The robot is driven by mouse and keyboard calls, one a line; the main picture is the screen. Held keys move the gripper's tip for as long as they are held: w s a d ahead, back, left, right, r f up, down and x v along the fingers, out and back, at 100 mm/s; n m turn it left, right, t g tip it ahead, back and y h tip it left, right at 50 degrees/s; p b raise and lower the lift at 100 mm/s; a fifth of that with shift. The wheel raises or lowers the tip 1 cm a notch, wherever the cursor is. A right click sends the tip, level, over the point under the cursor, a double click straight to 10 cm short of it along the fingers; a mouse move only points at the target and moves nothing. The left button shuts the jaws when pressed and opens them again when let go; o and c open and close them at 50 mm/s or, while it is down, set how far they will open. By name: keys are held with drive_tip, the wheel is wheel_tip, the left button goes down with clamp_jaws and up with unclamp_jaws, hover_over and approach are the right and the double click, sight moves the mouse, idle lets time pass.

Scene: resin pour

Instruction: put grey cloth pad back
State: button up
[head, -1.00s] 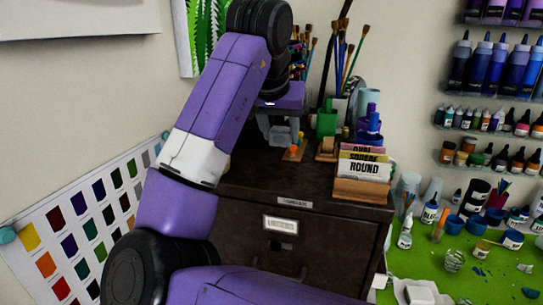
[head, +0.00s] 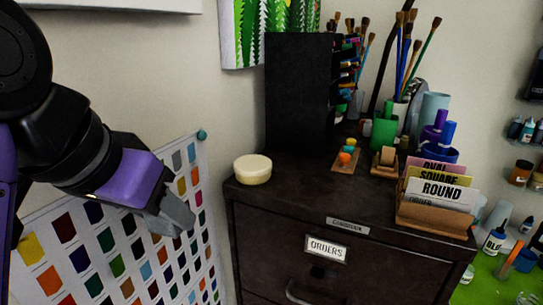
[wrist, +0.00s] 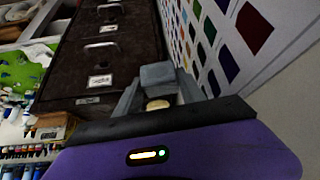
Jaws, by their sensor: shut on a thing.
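The grey cloth pad (wrist: 157,73) shows in the wrist view as a pale grey block between my fingertips. My gripper (wrist: 158,90) is shut on it. In the head view my gripper (head: 174,213) is at the left, held in the air left of the dark cabinet and in front of the colour chart. There the pad and the grey fingers are hard to tell apart.
A dark cabinet (head: 290,205) stands at the centre. On its top are a round cream tub (head: 252,169) near the left edge, a black rack (head: 300,95), brush pots and a card holder (head: 436,215). A colour chart (head: 150,240) leans at the wall.

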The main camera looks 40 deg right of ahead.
drive_tip(key=shift+s+d+f+m+g, duration=0.1)
drive_tip(key=shift+s+d+m+g, duration=0.15)
drive_tip(key=shift+d+m+g, duration=0.4)
drive_tip(key=shift+m, duration=0.25)
drive_tip(key=w+d+b, duration=0.1)
drive_tip(key=w+d, duration=0.2)
drive_tip(key=d, duration=0.6)
drive_tip(key=w+d+b, duration=0.2)
drive_tip(key=w+d, duration=0.2)
drive_tip(key=d, duration=0.6)
drive_tip(key=w+d+b, duration=0.1)
drive_tip(key=w+d, duration=0.2)
drive_tip(key=d, duration=0.7)
drive_tip(key=shift+w+d+b, duration=0.15)
drive_tip(key=shift+w+b, duration=0.15)
drive_tip(key=shift+b, duration=0.1)
wheel_tip(320, 180, down, 4)
drive_tip(key=b, duration=0.4)
drive_tip(key=shift+w+d+r, duration=0.1)
drive_tip(key=shift+d+r, duration=0.05)
drive_tip(key=shift+r, duration=0.15)
drive_tip(key=o, duration=1.3)
